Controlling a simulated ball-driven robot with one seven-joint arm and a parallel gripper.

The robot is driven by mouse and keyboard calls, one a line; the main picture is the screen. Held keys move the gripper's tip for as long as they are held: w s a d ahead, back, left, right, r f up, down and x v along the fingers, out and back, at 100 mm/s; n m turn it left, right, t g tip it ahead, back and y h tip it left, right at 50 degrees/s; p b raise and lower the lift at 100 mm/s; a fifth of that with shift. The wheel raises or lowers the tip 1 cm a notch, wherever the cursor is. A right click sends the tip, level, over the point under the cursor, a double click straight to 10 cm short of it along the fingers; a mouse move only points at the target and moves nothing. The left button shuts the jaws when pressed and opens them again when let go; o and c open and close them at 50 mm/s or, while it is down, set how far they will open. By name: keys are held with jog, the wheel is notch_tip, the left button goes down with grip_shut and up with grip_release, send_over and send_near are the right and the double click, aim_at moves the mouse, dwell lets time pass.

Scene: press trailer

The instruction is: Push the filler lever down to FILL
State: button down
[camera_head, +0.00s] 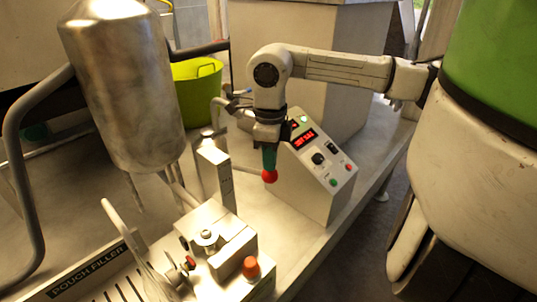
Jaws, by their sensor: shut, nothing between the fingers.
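A red ball knob (269,176), which looks like the end of the filler lever, shows at mid-picture in front of the control box. A pale upright plate with small markings (215,172) stands to the left of the knob; no FILL mark is readable. The pouch filler's label (90,268) is at the lower left.
A control box (310,180) with a red display and buttons stands just right of my gripper. A metal tank (122,85) hangs at the left. A pale machine block with an orange knob (251,267) is in front. A green tub (196,88) is behind.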

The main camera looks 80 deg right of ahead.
aim_at(273, 179)
jog(key=shift+s+a+f, duration=0.1)
jog(key=shift+s+f, duration=0.05)
jog(key=shift+f, duration=0.5)
jog(key=shift+s+a+f+b, duration=0.1)
jog(key=shift+s+f+b, duration=0.05)
jog(key=shift+f+b, duration=1.1)
jog(key=shift+s+a+f+b, duration=0.1)
jog(key=shift+s+f+b, duration=0.05)
jog(key=shift+f+b, duration=1.1)
jog(key=shift+r, duration=0.35)
jog(key=shift+r+p, duration=1.8)
jog(key=shift+r, duration=3.15)
